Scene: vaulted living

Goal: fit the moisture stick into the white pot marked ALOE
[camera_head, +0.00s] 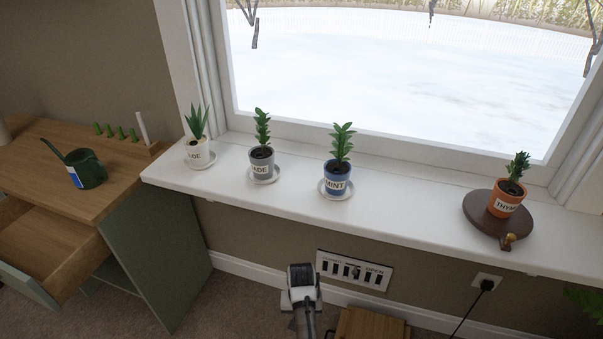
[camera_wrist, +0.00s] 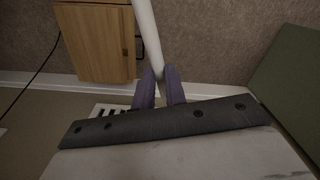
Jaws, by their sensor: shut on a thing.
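The white pot marked ALOE (camera_head: 197,155) stands upright on a saucer at the left end of the windowsill, with a spiky plant in dark soil. The first letter of its label is hard to read. In the wrist view my gripper (camera_wrist: 160,82) is shut on a white stick (camera_wrist: 148,35), which I take for the moisture stick. It runs from between the two purple fingers to the top edge of the picture. In the head view my arm's end is low in front of the wall, below the sill and right of the pot; fingers and held stick are not clear there.
A grey JADE pot (camera_head: 262,165), blue MINT pot (camera_head: 337,180) and orange THYME pot (camera_head: 506,200) share the sill (camera_head: 420,213). The desk (camera_head: 110,190) at left holds a green watering can (camera_head: 88,170) and another upright white stick (camera_head: 142,127). Its drawer (camera_head: 50,255) is open.

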